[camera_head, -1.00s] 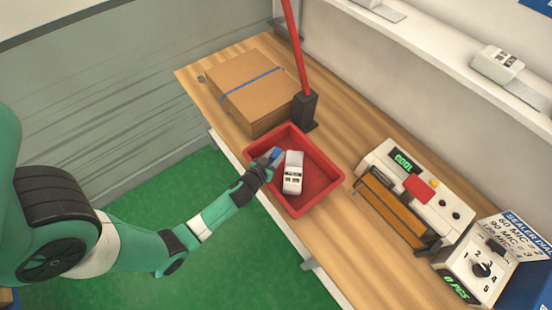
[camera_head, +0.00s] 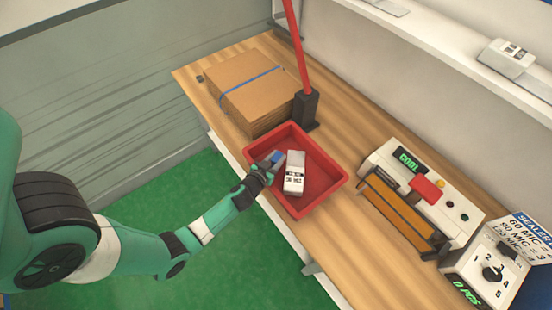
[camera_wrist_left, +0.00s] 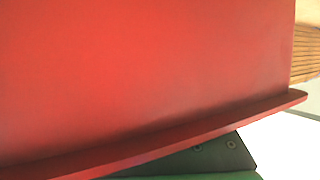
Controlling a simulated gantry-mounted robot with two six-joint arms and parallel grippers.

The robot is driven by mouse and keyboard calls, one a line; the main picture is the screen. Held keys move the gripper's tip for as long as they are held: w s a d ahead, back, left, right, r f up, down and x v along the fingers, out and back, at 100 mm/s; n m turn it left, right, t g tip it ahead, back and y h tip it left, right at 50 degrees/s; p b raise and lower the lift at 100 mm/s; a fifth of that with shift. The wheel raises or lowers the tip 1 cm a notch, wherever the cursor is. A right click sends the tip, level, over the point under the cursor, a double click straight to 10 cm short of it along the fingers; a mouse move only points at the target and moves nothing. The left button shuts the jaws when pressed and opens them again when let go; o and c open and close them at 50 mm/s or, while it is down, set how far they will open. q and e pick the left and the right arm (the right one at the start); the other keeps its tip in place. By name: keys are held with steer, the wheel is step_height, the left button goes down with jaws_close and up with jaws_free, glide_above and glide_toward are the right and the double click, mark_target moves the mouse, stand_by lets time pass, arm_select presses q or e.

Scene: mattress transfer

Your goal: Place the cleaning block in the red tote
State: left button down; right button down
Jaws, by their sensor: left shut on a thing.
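The red tote (camera_head: 325,190) stands on the wooden bench at its front edge. My left gripper (camera_head: 268,168) reaches over the tote's front-left rim and is shut on a small blue-and-grey block (camera_head: 276,158), held at the tote's left side; I cannot tell whether it touches the tote floor. A white block with a dark printed label (camera_head: 294,172) lies in the tote beside it. Which of the two is the cleaning block is not clear. In the left wrist view the tote's red surface (camera_wrist_left: 150,70) fills most of the picture; the fingers and the held block are not visible there. My right gripper is not in view.
Flat cardboard with a blue strap (camera_head: 255,90) lies behind the tote, beside a red pole in a black base (camera_head: 306,108). A sealer (camera_head: 415,195) and a dial box (camera_head: 487,273) stand to the right. A shelf above holds a white labelled item (camera_head: 507,58).

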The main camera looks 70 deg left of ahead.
arm_select(q)
steer(key=c, duration=0.6)
jaws_free()
steer(key=shift+s+f, duration=0.25)
steer(key=shift+f, duration=0.25)
steer(key=shift+s+f, duration=0.2)
steer(key=shift+f, duration=0.25)
steer(key=shift+r, duration=0.2)
steer(key=shift+s+d+r+p, duration=0.1)
steer(key=shift+d+r+p, duration=0.2)
steer(key=shift+r+p, duration=0.55)
steer(key=v, duration=1.1)
steer(key=shift+r, duration=0.25)
